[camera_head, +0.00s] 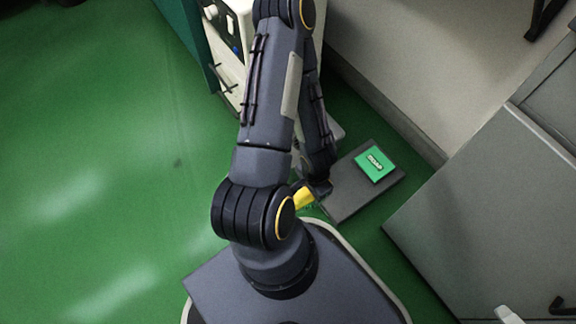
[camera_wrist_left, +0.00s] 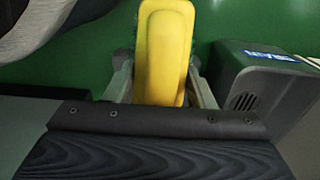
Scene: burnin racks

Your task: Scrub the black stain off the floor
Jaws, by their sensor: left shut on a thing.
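A yellow scrubbing brush (camera_head: 303,198) shows partly below my left arm in the head view. In the left wrist view the yellow brush (camera_wrist_left: 165,48) lies between the two fingers, with green bristles at its sides. My left gripper (camera_head: 317,190) is shut on it, low near the green floor; whether the bristles touch the floor I cannot tell. The gripper also shows in the left wrist view (camera_wrist_left: 161,85). My right gripper is not in view.
A dark grey slab (camera_head: 345,205) with a green labelled piece (camera_head: 375,164) lies right of the gripper. A white machine (camera_head: 238,30) stands behind the arm. Grey cabinets (camera_head: 490,210) and a wall (camera_head: 410,60) bound the right. The floor (camera_head: 110,150) at left is clear.

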